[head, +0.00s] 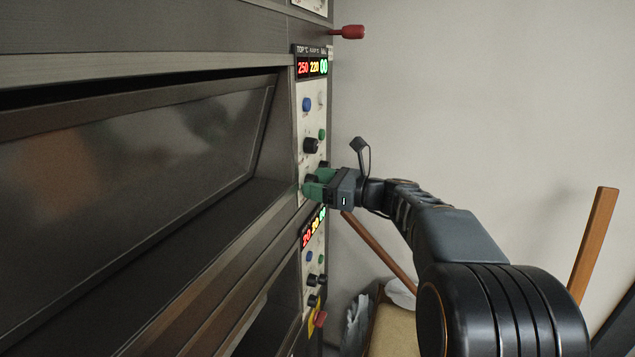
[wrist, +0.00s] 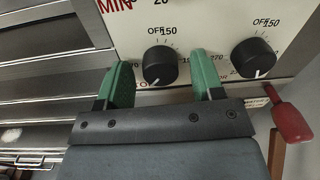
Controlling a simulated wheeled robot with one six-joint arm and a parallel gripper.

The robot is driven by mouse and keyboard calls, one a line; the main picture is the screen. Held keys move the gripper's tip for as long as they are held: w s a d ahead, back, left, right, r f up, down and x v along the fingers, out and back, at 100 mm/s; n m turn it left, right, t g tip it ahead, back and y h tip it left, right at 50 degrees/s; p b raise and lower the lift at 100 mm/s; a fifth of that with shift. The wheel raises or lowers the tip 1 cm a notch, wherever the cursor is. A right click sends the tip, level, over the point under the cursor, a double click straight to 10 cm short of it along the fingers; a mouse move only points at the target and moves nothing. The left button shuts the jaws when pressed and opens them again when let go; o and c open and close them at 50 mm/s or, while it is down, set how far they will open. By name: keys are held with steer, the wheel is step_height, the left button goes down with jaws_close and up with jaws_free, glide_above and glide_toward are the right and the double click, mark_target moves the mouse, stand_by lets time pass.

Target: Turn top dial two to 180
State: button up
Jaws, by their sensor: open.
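A beige oven control panel (head: 311,118) shows in the head view. Its display (head: 312,67) reads 250 in red, 220 in yellow and 00 in green. My gripper (head: 309,187) is at the lower part of this panel. In the wrist view, its open green fingers (wrist: 160,62) stand on either side of a black dial (wrist: 159,65), with a gap on each side. I cannot read which dial is top dial two.
A black knob (head: 311,145), a blue button (head: 307,104) and a green button (head: 322,134) sit higher on the panel. A red handle (wrist: 290,118) is close to my gripper's right side. A second display (head: 313,229) is below. The oven door (head: 150,150) fills the left.

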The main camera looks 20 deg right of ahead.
steer(key=c, duration=0.9)
steer(key=shift+f+n+b, duration=0.15)
steer(key=shift+n+b, duration=0.15)
steer(key=shift+b, duration=0.25)
